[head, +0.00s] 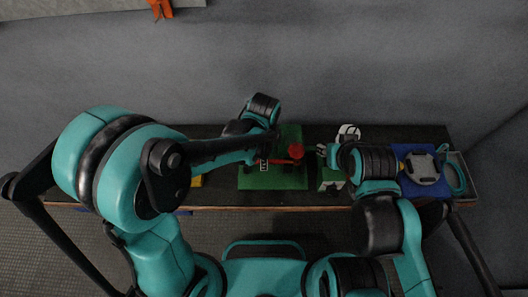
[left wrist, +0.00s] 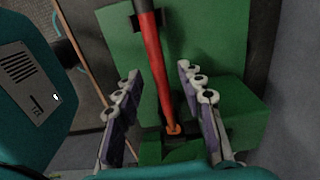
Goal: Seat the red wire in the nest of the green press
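The green press (head: 290,135) stands on the dark bench, with a red knob (head: 296,151) near its middle. In the left wrist view, the red wire (left wrist: 158,72) runs down the green plate (left wrist: 110,50), past a dark bracket near the top. It has a black upper part and an orange end by a dark slot. I cannot tell whether the wire is seated. My left gripper (left wrist: 161,100) is open, its fingers on either side of the wire and apart from it. My right gripper (head: 323,151) is right of the press; its fingers are too small to read.
A smaller green block (head: 330,180) stands right of the press, with a white round part (head: 348,132) behind it. A blue mat (head: 405,152) with a grey round piece (head: 421,166) is at the right. The grey wall closes the bench's back.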

